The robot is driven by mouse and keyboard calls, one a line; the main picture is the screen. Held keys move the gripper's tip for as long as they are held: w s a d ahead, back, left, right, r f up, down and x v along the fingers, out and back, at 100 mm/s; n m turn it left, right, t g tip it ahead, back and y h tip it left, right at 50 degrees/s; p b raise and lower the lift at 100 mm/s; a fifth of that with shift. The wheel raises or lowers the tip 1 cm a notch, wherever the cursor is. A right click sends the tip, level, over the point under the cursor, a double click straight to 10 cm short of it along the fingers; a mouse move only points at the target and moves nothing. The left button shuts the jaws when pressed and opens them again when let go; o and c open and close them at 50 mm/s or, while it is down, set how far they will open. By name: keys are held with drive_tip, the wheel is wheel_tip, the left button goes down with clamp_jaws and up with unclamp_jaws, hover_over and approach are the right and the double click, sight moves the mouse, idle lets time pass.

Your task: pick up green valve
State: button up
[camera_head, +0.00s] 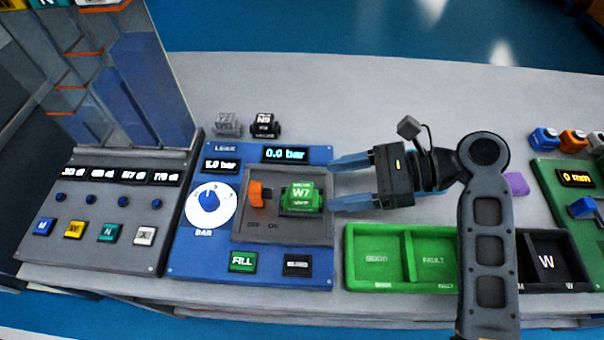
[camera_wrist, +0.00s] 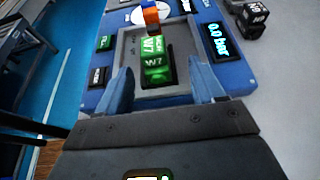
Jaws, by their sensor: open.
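The green valve (camera_head: 301,197), marked W7, sits in the grey recess (camera_head: 284,231) of the blue leak panel (camera_head: 201,262), to the right of an orange lever (camera_head: 257,194). It also shows in the wrist view (camera_wrist: 154,60), ahead of my gripper and between the lines of its fingers. My gripper (camera_head: 334,183) is open and empty, just right of the valve, with its two blue fingers pointing left toward it. In the wrist view the gripper's fingertips (camera_wrist: 156,80) stand on either side of the recess's near edge. Contact with the valve is not visible.
A grey block (camera_head: 228,124) and a black block (camera_head: 265,125) stand behind the panel. A dial (camera_head: 209,203) is left of the recess.

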sight(313, 192)
drive_tip(key=shift+s+x, duration=0.2)
drive_tip(key=shift+x, duration=1.75)
drive_tip(key=shift+s+x, duration=0.2)
drive_tip(key=shift+x, duration=1.7)
drive_tip(key=shift+c, duration=0.5)
drive_tip(key=c, duration=1)
